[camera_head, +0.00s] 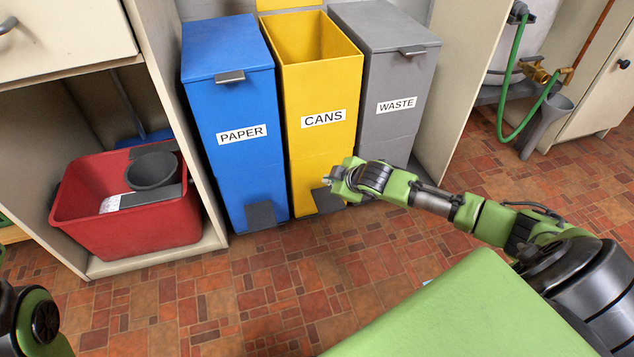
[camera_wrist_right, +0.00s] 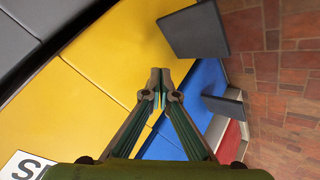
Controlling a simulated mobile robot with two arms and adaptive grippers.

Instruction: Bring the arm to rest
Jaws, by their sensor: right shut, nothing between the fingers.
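My right arm (camera_head: 440,198) reaches in from the right of the head view. Its gripper (camera_head: 331,176) is in front of the lower part of the yellow CANS bin (camera_head: 322,85), above the floor. In the right wrist view the gripper (camera_wrist_right: 160,76) has its two fingertips together with nothing between them. Beyond them are the yellow front (camera_wrist_right: 110,45) and a dark pedal (camera_wrist_right: 195,32). Of my left arm only a part shows at the bottom left corner of the head view; its gripper is out of frame.
The blue PAPER bin (camera_head: 228,105) and grey WASTE bin (camera_head: 385,70) flank the yellow one, lids shut; the yellow bin stands open. A green hose (camera_head: 513,70) hangs back right.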

